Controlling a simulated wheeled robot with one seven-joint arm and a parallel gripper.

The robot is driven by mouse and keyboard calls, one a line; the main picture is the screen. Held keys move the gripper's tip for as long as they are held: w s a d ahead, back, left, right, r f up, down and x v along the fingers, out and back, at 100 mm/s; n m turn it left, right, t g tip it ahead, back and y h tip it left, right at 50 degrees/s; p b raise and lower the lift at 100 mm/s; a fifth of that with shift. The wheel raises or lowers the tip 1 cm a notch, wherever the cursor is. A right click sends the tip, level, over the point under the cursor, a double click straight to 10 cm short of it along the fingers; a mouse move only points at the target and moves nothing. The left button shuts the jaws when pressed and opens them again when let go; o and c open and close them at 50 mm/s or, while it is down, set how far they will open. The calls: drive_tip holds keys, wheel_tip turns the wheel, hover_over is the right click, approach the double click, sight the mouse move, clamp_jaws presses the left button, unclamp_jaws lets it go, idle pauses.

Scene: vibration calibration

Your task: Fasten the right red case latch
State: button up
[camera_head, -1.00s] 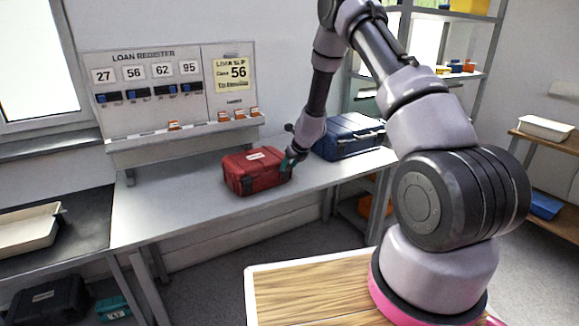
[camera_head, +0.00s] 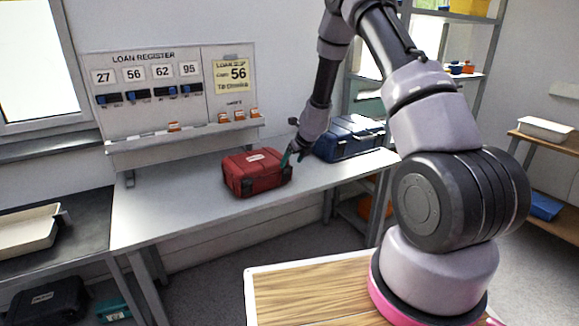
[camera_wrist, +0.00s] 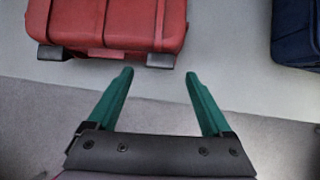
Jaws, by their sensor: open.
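The red case (camera_head: 257,174) sits closed on the grey bench, and its front edge fills the upper left of the wrist view (camera_wrist: 110,22). Two dark latches show on that edge: the left latch (camera_wrist: 50,52) and the right latch (camera_wrist: 160,60). The right latch sticks out from the case's front. My gripper (camera_wrist: 158,73) is open and empty, with its teal fingers pointing at the case. The right latch lies just beyond the fingertips, roughly centred between them. In the head view my gripper (camera_head: 288,158) is at the case's right end; contact cannot be told.
A blue case (camera_head: 348,138) stands on the bench to the right, apart from the red one; its edge shows in the wrist view (camera_wrist: 297,35). The loan register board (camera_head: 170,90) stands behind. The bench left of the red case (camera_head: 165,205) is clear.

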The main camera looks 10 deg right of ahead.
drive_tip(key=v, duration=0.6)
drive_tip(key=shift+r, duration=0.25)
drive_tip(key=s+a+r+n+y, duration=0.1)
drive_tip(key=s+r+n, duration=0.25)
drive_tip(key=r, duration=0.45)
drive_tip(key=s+a+r+n+t+y, duration=0.1)
drive_tip(key=s+a+r+n, duration=0.15)
drive_tip(key=r+n, duration=0.45)
drive_tip(key=s+a+r+n+y, duration=0.1)
drive_tip(key=s+r+n, duration=0.15)
drive_tip(key=r, duration=0.75)
drive_tip(key=s+d+r+n, duration=0.1)
drive_tip(key=s+r+n, duration=0.3)
drive_tip(key=s, duration=0.4)
drive_tip(key=s+d+r+n, duration=0.1)
drive_tip(key=s+r+n, duration=0.35)
drive_tip(key=s, duration=0.25)
drive_tip(key=s+d+n+h, duration=0.3)
drive_tip(key=s+d+n, duration=0.3)
drive_tip(key=s, duration=0.6)
drive_tip(key=shift+s, duration=0.2)
drive_tip(key=shift+f, duration=0.1)
